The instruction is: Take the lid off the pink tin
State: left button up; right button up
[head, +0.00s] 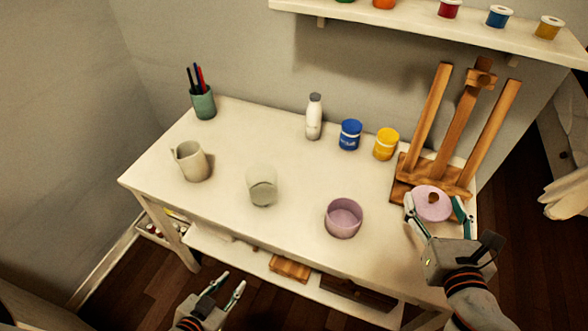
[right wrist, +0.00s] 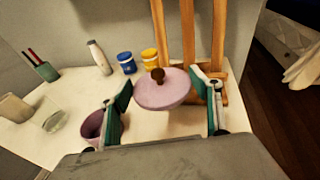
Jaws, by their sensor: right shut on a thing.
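The pink tin (head: 343,219) stands open on the front right part of the table, and I see into its empty inside. It also shows in the right wrist view (right wrist: 93,127), partly behind a finger. The round pink lid (head: 432,204) with a brown knob is apart from the tin, to its right, in front of the easel. My right gripper (head: 437,211) is shut on the lid, with a finger at each side of it, also seen in the right wrist view with the lid (right wrist: 163,92). My left gripper (head: 227,288) is open and empty, in front of the table.
A beige pitcher (head: 191,162), a clear glass (head: 262,186), a green pen cup (head: 203,104), a white bottle (head: 314,118), blue (head: 349,135) and yellow (head: 386,144) jars stand on the table (head: 240,135). A wooden easel (head: 455,130) stands back right. A paint shelf (head: 420,28) hangs above.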

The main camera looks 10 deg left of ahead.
aim_at(344, 216)
jog(key=j, duration=1.3)
